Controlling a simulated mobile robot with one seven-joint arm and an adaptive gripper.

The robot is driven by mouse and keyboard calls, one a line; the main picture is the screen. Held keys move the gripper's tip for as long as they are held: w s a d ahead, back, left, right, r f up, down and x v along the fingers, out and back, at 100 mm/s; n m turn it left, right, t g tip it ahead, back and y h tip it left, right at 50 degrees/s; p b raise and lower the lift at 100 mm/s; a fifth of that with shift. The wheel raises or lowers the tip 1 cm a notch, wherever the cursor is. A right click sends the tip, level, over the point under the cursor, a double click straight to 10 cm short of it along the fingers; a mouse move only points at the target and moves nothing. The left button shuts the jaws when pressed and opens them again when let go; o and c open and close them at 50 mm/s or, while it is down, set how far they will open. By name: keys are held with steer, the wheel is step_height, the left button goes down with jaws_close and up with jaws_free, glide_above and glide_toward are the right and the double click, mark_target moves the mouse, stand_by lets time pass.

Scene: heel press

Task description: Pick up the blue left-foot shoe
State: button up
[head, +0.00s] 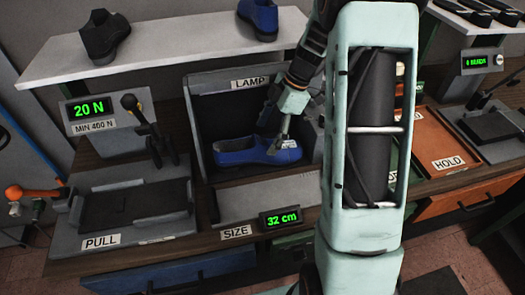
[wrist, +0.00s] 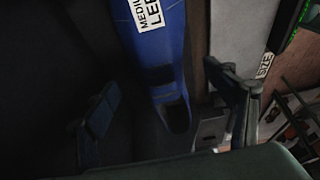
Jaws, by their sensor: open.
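A blue shoe (head: 250,152) lies in the open-fronted LAMP box (head: 213,100), its toe to the left and its opening to the right. In the wrist view the blue shoe (wrist: 160,60) shows a white label that reads in part "MEDIU" and "LE"; the rest is cut off. My gripper (head: 278,146) is at the shoe's opening end in the head view. In the wrist view my gripper (wrist: 170,115) is open, with one finger on each side of the shoe's opening end. I cannot tell whether a finger touches it.
Another blue shoe (head: 260,16) and a dark shoe (head: 104,38) stand on the white shelf (head: 150,52). The PULL station (head: 135,205) is left, reading 20 N. The SIZE plate (head: 262,196) in front reads 32 cm. The orange HOLD tray (head: 440,138) is right.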

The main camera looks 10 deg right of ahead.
mark_target(264, 141)
steer(key=p+x, duration=0.1)
steer(key=x, duration=0.3)
steer(key=shift+f, duration=0.25)
steer(key=c, duration=1.7)
steer(key=shift+c, duration=0.2)
steer(key=shift+r, duration=0.15)
